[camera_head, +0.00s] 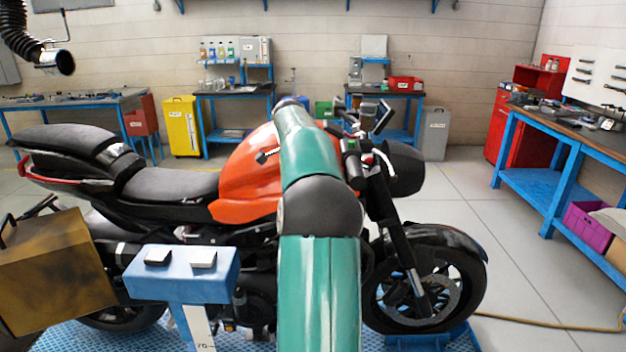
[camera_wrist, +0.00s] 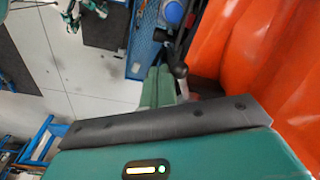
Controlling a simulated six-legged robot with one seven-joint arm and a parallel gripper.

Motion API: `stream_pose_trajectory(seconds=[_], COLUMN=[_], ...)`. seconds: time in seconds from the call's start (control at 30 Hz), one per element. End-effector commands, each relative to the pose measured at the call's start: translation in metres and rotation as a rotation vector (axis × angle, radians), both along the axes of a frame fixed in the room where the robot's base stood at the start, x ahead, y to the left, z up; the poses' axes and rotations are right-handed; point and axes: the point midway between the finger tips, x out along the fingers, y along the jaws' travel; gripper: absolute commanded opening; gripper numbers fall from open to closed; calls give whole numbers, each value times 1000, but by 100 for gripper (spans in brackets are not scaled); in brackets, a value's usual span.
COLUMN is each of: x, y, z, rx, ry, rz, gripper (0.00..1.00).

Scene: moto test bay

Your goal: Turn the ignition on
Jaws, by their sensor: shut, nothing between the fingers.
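The motorcycle has an orange tank (camera_head: 243,178), which also fills the right of the wrist view (camera_wrist: 292,70). A small dark fitting (camera_head: 265,157) sits on the tank's side; I cannot tell whether it is the ignition. In the wrist view, my gripper's green fingers (camera_wrist: 158,70) are together, shut and empty. A black knob-ended part (camera_wrist: 178,66) shows just right of their tips, beside the tank; I cannot tell whether they touch or whether it is the ignition switch.
The handlebar (camera_head: 352,150) and front wheel (camera_head: 425,285) are right of my arm. A blue stand (camera_head: 182,275) and a brown box (camera_head: 50,270) are in front of the bike. A blue workbench (camera_head: 540,180) stands at right. Open floor lies between bike and bench.

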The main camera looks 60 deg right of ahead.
Motion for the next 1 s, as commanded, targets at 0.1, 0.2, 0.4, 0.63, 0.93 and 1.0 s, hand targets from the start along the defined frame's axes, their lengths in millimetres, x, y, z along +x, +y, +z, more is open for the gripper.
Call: stream_pose_trajectory(seconds=[0.1, 0.2, 0.4, 0.63, 0.93, 1.0], x=[0, 3, 10, 14, 14, 12], y=[0, -1, -2, -3, -2, -1], z=[0, 0, 0, -1, 0, 2], rx=[0, 0, -1, 0, 0, 0], ry=[0, 0, 0, -2, -3, -4], rz=[0, 0, 0, 1, 3, 3], gripper=[0, 0, 0, 0, 0, 0])
